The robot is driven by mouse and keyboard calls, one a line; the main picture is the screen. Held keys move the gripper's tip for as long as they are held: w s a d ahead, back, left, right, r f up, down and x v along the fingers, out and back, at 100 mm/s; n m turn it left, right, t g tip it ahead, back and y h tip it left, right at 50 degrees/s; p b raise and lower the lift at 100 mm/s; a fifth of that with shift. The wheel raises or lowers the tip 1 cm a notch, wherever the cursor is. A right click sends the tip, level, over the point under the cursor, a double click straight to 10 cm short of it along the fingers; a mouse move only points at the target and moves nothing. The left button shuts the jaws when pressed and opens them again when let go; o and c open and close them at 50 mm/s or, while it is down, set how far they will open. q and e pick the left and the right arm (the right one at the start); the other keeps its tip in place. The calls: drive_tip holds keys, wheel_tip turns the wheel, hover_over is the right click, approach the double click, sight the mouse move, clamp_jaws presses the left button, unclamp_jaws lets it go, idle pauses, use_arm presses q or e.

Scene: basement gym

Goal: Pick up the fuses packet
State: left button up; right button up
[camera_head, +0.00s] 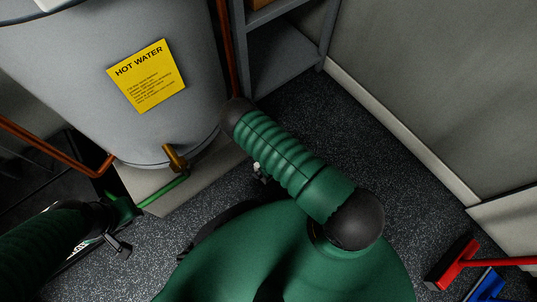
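I cannot make out a fuses packet anywhere in the head view. My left arm comes in at the lower left, and its dark gripper (122,232) is over the floor in front of the water heater's base. Its fingers are small and dark, and I cannot tell how far apart they are. My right arm, green and ribbed, reaches up across the middle. Only a small metallic bit of what seems to be my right gripper (259,171) shows beside the arm; the rest is hidden.
A grey water heater (60,70) with a yellow "HOT WATER" sign (146,75) stands on a pale plinth (190,190) at left. A grey metal shelf (280,60) is at the back. Red (455,262) and blue (487,286) tools lie at lower right. Dark speckled floor (360,140) is clear at centre right.

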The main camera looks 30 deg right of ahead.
drive_tip(key=shift+w+f, duration=0.15)
drive_tip(key=shift+f, duration=0.05)
drive_tip(key=shift+c, duration=0.4)
drive_tip(key=c, duration=1.2)
drive_tip(key=shift+r, duration=0.1)
